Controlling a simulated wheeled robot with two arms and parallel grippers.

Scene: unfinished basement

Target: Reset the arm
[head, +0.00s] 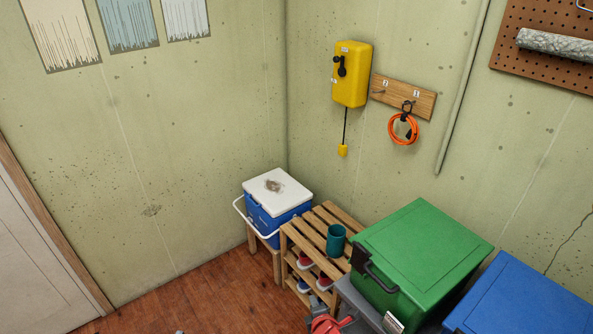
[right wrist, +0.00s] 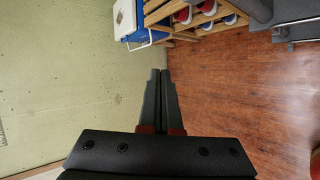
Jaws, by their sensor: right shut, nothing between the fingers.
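My right gripper (right wrist: 160,74) shows in the right wrist view. Its two dark fingers lie together with nothing between them, and red parts show at their base. It points toward the wall and the wooden floor. In the head view, its grey tips and red parts (head: 318,304) show small at the bottom edge, in front of the slatted rack. The rest of the right arm is mostly out of frame.
A wooden rack (head: 317,230) holds shoes and a teal cup (head: 336,240). Left of it is a blue-and-white cooler (head: 277,187); right are a green bin (head: 420,250) and a blue bin (head: 525,300). The wooden floor (right wrist: 240,90) is largely clear.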

